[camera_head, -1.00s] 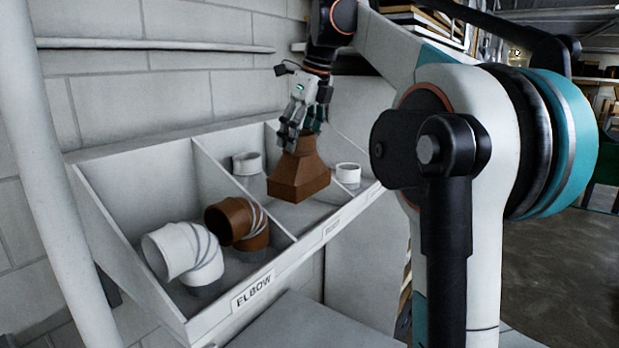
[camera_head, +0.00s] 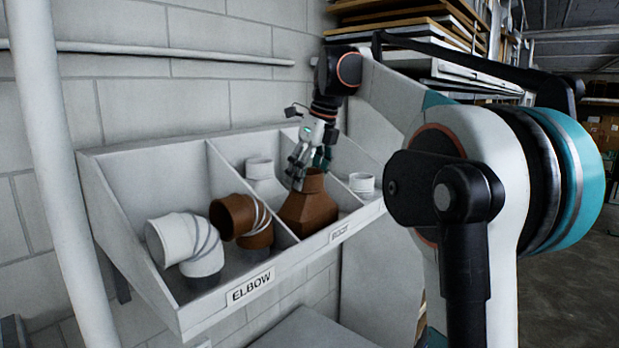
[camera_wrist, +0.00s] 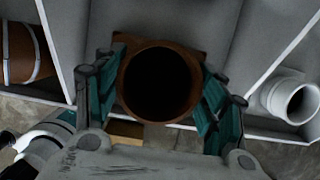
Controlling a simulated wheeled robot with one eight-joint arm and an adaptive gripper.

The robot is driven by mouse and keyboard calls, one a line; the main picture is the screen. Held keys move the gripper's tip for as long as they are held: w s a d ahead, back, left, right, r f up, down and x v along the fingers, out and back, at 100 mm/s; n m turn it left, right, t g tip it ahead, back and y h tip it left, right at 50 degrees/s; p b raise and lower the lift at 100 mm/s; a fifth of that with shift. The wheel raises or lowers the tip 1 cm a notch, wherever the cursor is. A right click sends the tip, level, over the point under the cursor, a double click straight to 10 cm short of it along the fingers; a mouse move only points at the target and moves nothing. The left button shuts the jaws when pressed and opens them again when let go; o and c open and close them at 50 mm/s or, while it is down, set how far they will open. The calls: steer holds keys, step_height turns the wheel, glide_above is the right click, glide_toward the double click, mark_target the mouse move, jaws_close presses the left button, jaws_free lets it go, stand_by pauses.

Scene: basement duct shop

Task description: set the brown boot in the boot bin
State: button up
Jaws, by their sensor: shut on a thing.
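The brown boot (camera_head: 308,211) has a round collar on a wide flared base. It is upright in the boot bin (camera_head: 287,241), the middle compartment, near the divider on its left; I cannot tell whether its base touches the bin floor. My gripper (camera_head: 308,172) is shut on its collar from above. In the wrist view, the fingers of my gripper (camera_wrist: 160,88) lie on either side of the boot's round opening (camera_wrist: 160,84). A white piece (camera_head: 261,173) stands behind the boot in the same bin.
The left compartment, labelled ELBOW (camera_head: 250,287), holds a white elbow (camera_head: 187,246) and a brown elbow (camera_head: 243,219). A white round fitting (camera_head: 362,184) sits in the right compartment. A pipe (camera_head: 62,180) stands at the left. Stacked boards (camera_head: 425,15) are at the back.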

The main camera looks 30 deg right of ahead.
steer(key=o, duration=1.2)
steer(key=shift+s+d+f, duration=0.1)
steer(key=shift+s, duration=0.05)
steer(key=o, duration=0.4)
steer(key=shift+d, duration=0.15)
steer(key=shift+a, duration=0.2)
steer(key=shift+d+r, duration=0.15)
steer(key=shift+r, duration=0.25)
steer(key=v, duration=1.1)
steer(key=shift+r+b, duration=0.25)
steer(key=shift+b, duration=0.15)
steer(key=shift+s, duration=0.15)
